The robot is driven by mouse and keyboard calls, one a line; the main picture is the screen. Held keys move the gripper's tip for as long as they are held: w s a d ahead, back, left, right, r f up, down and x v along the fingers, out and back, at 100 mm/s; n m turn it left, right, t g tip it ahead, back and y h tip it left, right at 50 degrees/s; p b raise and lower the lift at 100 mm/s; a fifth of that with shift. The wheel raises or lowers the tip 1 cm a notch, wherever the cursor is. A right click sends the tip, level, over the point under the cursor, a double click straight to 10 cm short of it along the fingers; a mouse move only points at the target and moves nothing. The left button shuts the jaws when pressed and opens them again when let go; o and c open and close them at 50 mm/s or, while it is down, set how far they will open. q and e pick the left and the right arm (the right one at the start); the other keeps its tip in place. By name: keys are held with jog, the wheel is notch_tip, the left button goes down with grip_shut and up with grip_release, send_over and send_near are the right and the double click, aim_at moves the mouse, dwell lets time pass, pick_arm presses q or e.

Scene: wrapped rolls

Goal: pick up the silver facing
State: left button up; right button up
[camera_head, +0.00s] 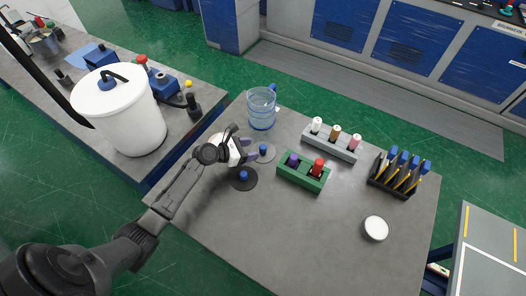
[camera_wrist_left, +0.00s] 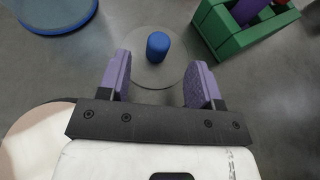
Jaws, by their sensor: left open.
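A flat round silver-grey disc with an upright blue knob, which I take as the silver facing (camera_head: 264,153), lies on the grey table. In the left wrist view the silver facing (camera_wrist_left: 158,75) is hard to tell from the tabletop, with its blue knob a little beyond my fingertips. My left gripper (camera_head: 251,150) is open and empty, its purple pads to either side of the line to the knob in the left wrist view (camera_wrist_left: 158,82). A darker disc with a blue knob (camera_head: 243,179) lies nearer in the head view. My right gripper is not in view.
A blue-tinted clear jug (camera_head: 262,108) stands behind the gripper. A green block (camera_head: 303,172) with purple and red rolls lies to the right, a grey rack (camera_head: 331,143) behind it. A pale round object (camera_wrist_left: 35,140) sits beside my gripper.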

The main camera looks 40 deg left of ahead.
aim_at(262, 147)
pick_arm(q)
jog(key=shift+b+x, duration=0.55)
jog(key=shift+x, duration=2.3)
jog(key=c, duration=1)
